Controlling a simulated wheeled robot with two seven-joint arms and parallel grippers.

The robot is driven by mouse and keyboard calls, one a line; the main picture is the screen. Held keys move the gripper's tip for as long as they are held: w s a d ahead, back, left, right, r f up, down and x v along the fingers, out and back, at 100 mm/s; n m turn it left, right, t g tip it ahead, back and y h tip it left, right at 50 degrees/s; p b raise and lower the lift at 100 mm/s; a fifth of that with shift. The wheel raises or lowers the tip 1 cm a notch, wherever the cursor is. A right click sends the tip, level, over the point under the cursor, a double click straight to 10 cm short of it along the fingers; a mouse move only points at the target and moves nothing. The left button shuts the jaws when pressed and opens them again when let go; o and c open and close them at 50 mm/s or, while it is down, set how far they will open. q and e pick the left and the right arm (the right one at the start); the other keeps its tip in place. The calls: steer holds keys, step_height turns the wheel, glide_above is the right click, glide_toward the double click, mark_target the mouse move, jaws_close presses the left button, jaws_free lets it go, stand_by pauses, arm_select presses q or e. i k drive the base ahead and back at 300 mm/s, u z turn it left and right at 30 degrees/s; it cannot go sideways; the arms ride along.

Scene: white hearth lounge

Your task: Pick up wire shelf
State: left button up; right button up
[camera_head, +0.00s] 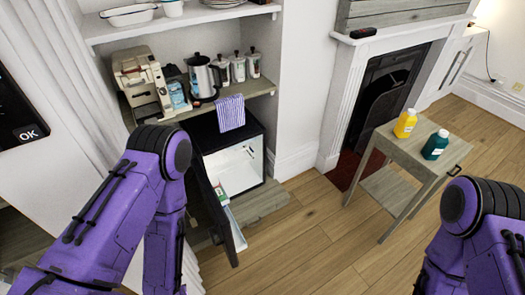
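A small black fridge (257,146) stands low in the alcove with its dark door (224,211) swung open toward me. Its inside is white and holds a few small items, one with a green and white face (222,194). I cannot make out a wire shelf clearly; thin shelf lines inside the fridge are too small to tell. My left arm comes in from the left, and its forearm hangs in front of the alcove beside the open door. My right arm is at the lower right. Neither gripper shows in the picture.
Above the fridge, a shelf holds a coffee machine (142,80), a kettle (202,78), canisters (238,68) and a striped towel (231,113). A small wooden table (409,151) with yellow (405,123) and green (435,144) bottles stands right. The wooden floor between is clear.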

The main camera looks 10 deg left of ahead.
mark_target(224, 170)
steer(key=z, duration=0.35)
steer(key=i, duration=1.9)
steer(key=u, duration=1)
steer(key=i, duration=0.55)
steer(key=u, duration=0.3)
